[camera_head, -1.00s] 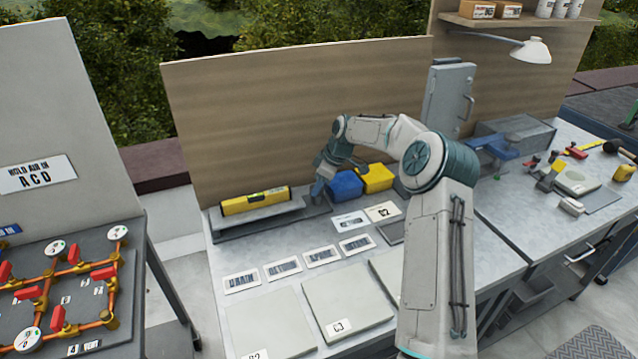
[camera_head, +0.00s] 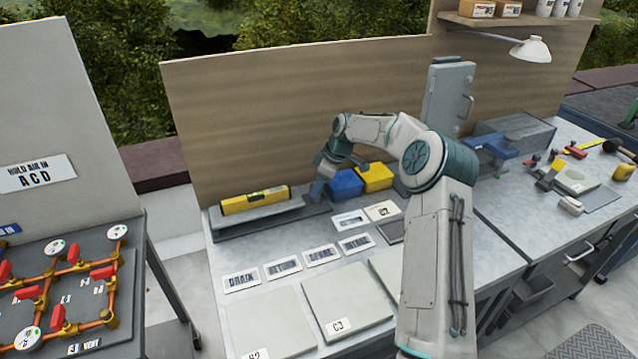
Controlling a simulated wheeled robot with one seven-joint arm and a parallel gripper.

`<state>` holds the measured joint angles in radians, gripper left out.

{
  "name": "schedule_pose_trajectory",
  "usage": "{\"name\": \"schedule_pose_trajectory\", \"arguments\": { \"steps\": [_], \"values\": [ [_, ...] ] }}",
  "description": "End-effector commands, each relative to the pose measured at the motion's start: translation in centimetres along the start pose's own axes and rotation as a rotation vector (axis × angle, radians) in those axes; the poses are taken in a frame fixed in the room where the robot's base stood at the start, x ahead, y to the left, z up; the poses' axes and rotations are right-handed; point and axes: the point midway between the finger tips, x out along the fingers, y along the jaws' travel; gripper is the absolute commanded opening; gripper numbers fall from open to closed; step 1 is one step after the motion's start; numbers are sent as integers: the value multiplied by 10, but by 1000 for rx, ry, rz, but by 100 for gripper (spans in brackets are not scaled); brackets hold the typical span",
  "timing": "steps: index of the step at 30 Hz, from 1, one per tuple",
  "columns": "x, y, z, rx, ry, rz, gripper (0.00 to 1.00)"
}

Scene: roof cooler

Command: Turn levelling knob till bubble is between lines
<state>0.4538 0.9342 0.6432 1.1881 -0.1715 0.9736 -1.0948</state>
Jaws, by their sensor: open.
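A yellow spirit level (camera_head: 255,200) lies along a grey levelling stand (camera_head: 231,229) at the back left of the workbench. A small greenish vial window shows near the middle of the level; the bubble and its lines are too small to make out. My gripper (camera_head: 317,190) points down at the right end of the stand, just left of a blue bin. It is open. The levelling knob cannot be made out; my gripper may be hiding it. I cannot tell whether the fingers touch anything.
A blue bin (camera_head: 346,184) and a yellow bin (camera_head: 376,177) stand close right of my gripper. A wooden back panel (camera_head: 300,110) rises behind. Label cards and grey plates (camera_head: 345,298) lie in front. A pipe panel (camera_head: 65,290) stands at left.

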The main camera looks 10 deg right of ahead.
Motion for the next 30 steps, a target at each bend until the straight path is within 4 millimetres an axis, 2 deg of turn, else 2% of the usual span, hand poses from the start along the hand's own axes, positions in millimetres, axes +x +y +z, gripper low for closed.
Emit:
{"name": "schedule_pose_trajectory", "arguments": {
  "steps": [5, 12, 18, 24, 30],
  "values": [
    [-24, 1, 0, -1, 0, 5, 59],
    [-80, 1, 0, 0, 1, 7, 59],
    [-117, 1, 0, -1, 1, 4, 59],
    [-134, 0, 0, -1, 1, 3, 59],
    [-136, 0, 0, 0, 1, 1, 59]
  ]
}}
